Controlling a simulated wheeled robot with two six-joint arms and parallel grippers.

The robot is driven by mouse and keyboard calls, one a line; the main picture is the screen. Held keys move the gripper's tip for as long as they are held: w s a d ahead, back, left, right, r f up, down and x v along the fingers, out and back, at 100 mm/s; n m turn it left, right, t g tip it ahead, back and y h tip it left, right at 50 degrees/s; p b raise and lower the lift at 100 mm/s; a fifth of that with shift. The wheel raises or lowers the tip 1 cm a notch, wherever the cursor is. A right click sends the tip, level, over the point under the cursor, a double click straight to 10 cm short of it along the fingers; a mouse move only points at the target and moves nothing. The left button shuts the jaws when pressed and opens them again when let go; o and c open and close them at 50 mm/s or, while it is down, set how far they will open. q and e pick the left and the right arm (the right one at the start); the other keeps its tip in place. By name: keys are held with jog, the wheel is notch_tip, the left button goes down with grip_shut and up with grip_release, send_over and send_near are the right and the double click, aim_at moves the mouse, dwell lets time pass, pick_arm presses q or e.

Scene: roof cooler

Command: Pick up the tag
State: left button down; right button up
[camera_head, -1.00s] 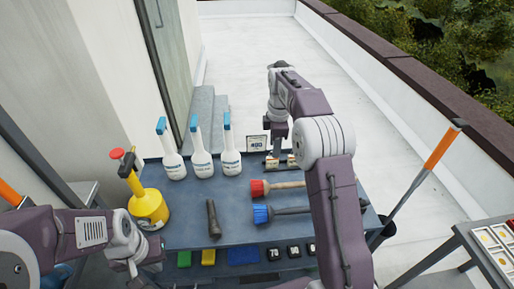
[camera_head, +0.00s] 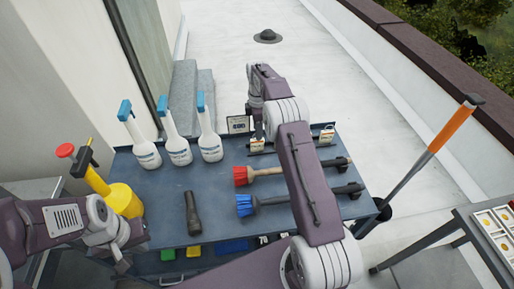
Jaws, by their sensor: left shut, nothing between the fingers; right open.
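Two small pale tags stand on a low dark strip at the back of the blue-grey table (camera_head: 165,205): a left tag (camera_head: 257,141) and a right tag (camera_head: 327,135). I cannot tell which one is meant. My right arm reaches across the table. Its gripper (camera_head: 256,123) points down just above and behind the left tag; its fingers are small and partly hidden, and I see nothing held in them. It is open. My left gripper (camera_head: 124,262) is low at the table's left front corner, shut and empty, far from the tags.
A framed sign (camera_head: 238,124) is beside the left tag.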

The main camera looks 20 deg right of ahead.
aim_at(257, 151)
jog(key=shift+s+a+f, duration=0.1)
jog(key=shift+f, duration=1.35)
jog(key=f, duration=0.4)
jog(key=shift+w+f+p, duration=0.2)
jog(key=shift+f+p, duration=0.1)
jog(key=shift+f, duration=0.05)
grip_shut()
